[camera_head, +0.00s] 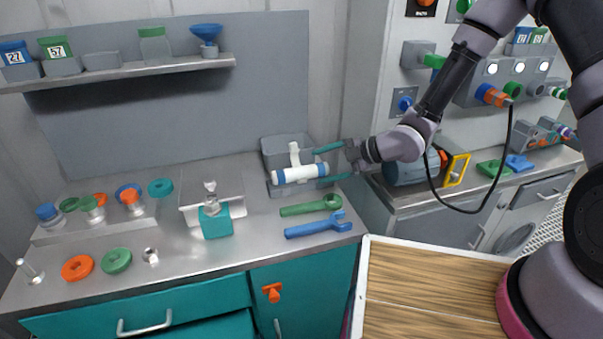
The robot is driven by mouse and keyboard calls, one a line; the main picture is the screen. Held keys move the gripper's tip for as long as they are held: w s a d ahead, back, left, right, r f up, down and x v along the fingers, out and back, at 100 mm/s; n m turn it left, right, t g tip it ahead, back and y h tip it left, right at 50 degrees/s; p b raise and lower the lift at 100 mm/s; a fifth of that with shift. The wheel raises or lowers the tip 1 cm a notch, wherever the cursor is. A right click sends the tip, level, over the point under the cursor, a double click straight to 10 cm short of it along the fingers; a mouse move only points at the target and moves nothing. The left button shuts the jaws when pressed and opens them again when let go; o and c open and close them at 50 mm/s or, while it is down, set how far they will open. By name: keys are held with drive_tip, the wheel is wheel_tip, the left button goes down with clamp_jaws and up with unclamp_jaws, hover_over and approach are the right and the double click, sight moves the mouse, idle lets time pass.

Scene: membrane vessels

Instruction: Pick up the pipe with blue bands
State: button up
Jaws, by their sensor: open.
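The white pipe with blue bands (298,174) is a T-shaped piece at the front of a grey bin on the counter. Its short branch points up and its long part lies across the picture, with a blue band near each end. My gripper (327,163) comes in from the right with its teal fingers open. The fingertips are at the pipe's right end, one above it and one below it in the picture. I cannot tell whether they touch the pipe.
The grey bin (283,144) stands behind the pipe. A green wrench (309,205) and a blue wrench (318,226) lie in front of it. A teal block vise (215,221) stands to the left. A wooden-topped surface (430,290) is at the front right.

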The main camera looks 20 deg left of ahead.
sight(310, 170)
drive_tip(key=shift+s+x, duration=0.2)
drive_tip(key=shift+x, duration=1.15)
drive_tip(key=shift+s+x, duration=0.15)
drive_tip(key=shift+x, duration=1.25)
clamp_jaws()
